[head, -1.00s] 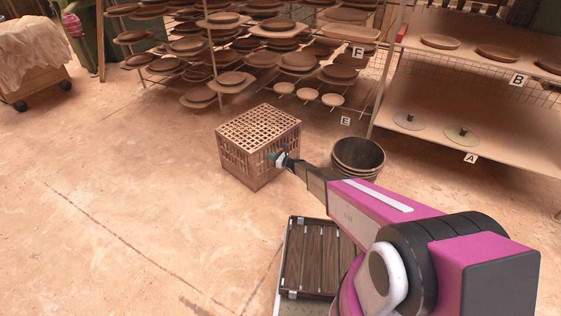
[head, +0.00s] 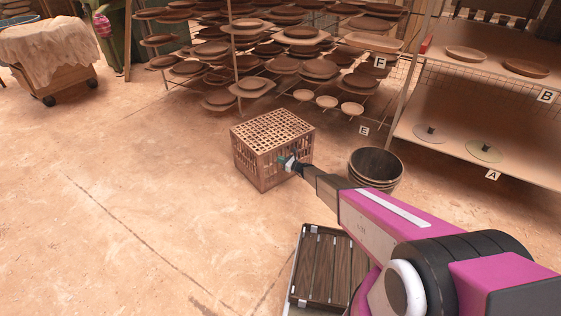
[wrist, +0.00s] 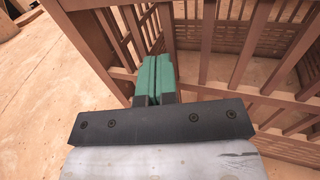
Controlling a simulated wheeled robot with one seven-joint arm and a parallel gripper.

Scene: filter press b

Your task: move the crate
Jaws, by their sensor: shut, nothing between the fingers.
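The crate (head: 273,133) is a brown slatted box with a lattice top, standing on the floor in the middle of the head view. In the wrist view the crate's bars (wrist: 232,42) fill the upper right and middle. My gripper (head: 284,159) is at the crate's near right side. In the wrist view its two green fingers (wrist: 155,75) are pressed together with nothing between them. The fingertips overlap a corner post and slats; whether they touch is not clear.
Stacked dark buckets (head: 376,167) stand right of the crate, close to my arm. Racks of brown plates (head: 285,64) and a shelf (head: 465,125) are behind. A draped cart (head: 50,60) stands far left. The floor left of the crate is clear.

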